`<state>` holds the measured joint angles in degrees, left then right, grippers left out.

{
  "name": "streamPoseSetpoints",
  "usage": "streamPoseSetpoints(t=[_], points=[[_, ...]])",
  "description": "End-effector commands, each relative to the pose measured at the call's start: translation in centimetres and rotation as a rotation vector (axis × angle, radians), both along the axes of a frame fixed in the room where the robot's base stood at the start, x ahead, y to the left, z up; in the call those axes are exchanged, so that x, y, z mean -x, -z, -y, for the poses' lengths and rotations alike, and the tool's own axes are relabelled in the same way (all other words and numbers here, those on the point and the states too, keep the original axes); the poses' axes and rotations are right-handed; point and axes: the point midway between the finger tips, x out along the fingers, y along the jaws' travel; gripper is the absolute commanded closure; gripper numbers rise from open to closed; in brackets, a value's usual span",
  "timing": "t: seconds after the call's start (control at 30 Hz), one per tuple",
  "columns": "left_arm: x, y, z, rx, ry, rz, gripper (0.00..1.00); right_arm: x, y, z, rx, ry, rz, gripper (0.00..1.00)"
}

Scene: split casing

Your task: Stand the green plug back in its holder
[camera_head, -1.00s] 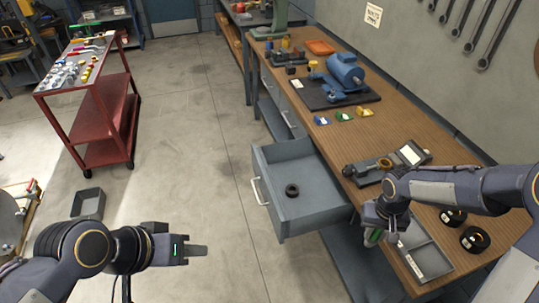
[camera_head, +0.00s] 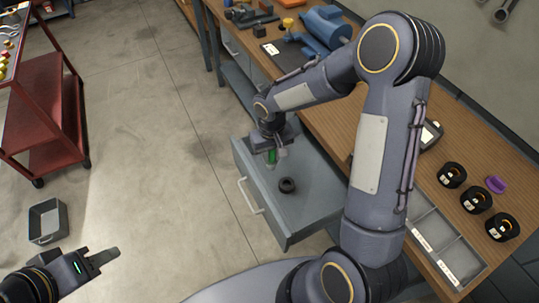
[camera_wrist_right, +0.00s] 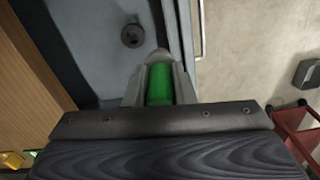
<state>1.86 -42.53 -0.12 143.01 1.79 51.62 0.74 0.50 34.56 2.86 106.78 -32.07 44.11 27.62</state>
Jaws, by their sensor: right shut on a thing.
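The green plug (camera_head: 271,157) is held in my right gripper (camera_head: 270,148), above the open drawer. In the right wrist view the green plug (camera_wrist_right: 160,84) sits between the two shut fingers, and its far end is hidden by the fingertips. I cannot tell for sure which thing is its holder. Dark blocks (camera_head: 252,18) with a yellow piece (camera_head: 288,23) beside them stand at the far end of the bench.
The pulled-out drawer (camera_head: 320,200) holds a black ring (camera_head: 287,185). A blue motor (camera_head: 325,30) stands behind my right arm. Black cups (camera_head: 476,199), a purple piece (camera_head: 495,184) and a grey divided tray (camera_head: 450,250) are at right. A red cart (camera_head: 45,110) and grey bin (camera_head: 48,220) stand left.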

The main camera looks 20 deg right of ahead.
Motion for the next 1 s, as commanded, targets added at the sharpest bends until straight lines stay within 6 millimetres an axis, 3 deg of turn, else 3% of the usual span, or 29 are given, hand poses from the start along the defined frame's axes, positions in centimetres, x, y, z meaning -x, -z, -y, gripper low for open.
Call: streamPoseSetpoints(t=[0.03,0.2,0.4,0.5,0.63,1.0], points=[[0.0,2.6,0.0,0.000,0.000,0.000,0.64,-0.1,2.3,0.4,0.001,0.040,0.002,1.00],[0.1,9.9,0.0,0.000,0.000,0.000,0.64,-0.7,7.3,2.7,0.008,0.359,0.008,1.00],[0.1,17.0,0.0,0.000,0.000,-0.001,0.64,-0.9,11.1,5.6,0.008,0.818,0.009,1.00],[0.1,18.8,0.0,0.000,0.000,-0.001,0.64,-0.9,11.6,6.6,0.005,0.985,0.008,1.00],[0.1,19.5,0.0,0.000,0.000,0.000,0.64,-0.8,11.5,7.3,0.004,1.106,0.004,1.00],[0.1,20.8,0.0,0.000,0.000,0.000,0.64,-0.7,13.0,7.4,0.004,1.133,0.001,1.00]])
